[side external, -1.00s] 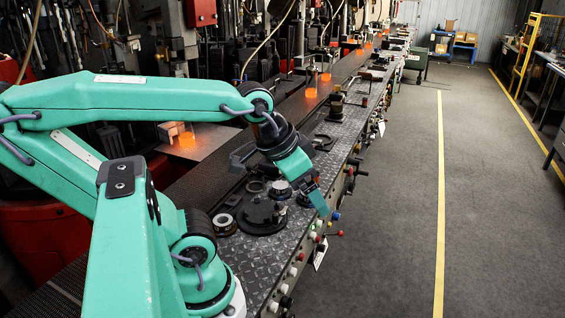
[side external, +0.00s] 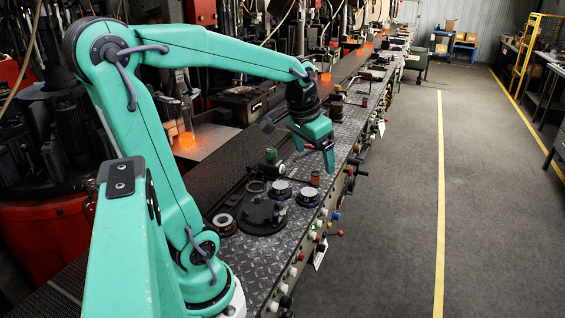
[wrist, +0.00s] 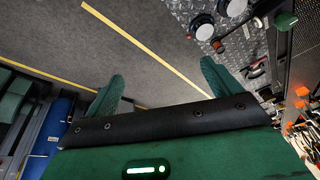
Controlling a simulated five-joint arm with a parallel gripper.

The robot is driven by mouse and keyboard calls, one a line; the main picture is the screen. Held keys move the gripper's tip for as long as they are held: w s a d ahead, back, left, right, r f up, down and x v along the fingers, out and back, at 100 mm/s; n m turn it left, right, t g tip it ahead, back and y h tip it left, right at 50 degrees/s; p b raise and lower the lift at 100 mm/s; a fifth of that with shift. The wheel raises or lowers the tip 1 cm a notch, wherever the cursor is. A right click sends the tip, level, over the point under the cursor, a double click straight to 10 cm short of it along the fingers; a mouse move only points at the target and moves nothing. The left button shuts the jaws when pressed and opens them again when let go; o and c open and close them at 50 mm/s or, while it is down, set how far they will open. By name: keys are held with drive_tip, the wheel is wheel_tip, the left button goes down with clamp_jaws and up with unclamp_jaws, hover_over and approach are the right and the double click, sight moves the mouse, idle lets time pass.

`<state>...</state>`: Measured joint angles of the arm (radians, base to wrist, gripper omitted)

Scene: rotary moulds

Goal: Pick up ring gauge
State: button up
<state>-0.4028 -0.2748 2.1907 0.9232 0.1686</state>
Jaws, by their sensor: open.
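My gripper (side external: 314,162) is open and empty, raised above the bench and past the round black plate. In the wrist view its two green fingers (wrist: 160,82) are spread with nothing between them. A silver-edged ring with a dark centre (side external: 223,222) lies on the bench left of the black plate. A thin dark ring (side external: 255,187) lies just behind the plate. Either could be the ring gauge; I cannot tell which. Neither ring is clear in the wrist view.
The round black plate (side external: 262,214) has two white-topped round parts (side external: 281,189) (side external: 307,196) near it. Knobs line the bench's front edge. The floor (side external: 385,240) on the right is clear.

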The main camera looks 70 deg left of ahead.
drive_tip(key=a+f+n+g, duration=0.1)
drive_tip(key=a+f, duration=0.2)
drive_tip(key=a, duration=0.4)
drive_tip(key=a+f+n+g, duration=0.1)
drive_tip(key=a+f, duration=0.1)
drive_tip(key=a, duration=0.6)
drive_tip(key=n+g+h, duration=0.1)
drive_tip(key=n, duration=0.1)
hover_over(255, 169)
drive_tip(key=f, duration=0.9)
drive_tip(key=shift+w+a+f, duration=0.1)
drive_tip(key=shift+a, duration=0.1)
drive_tip(key=shift+f, duration=3.9)
drive_tip(key=c, duration=1.1)
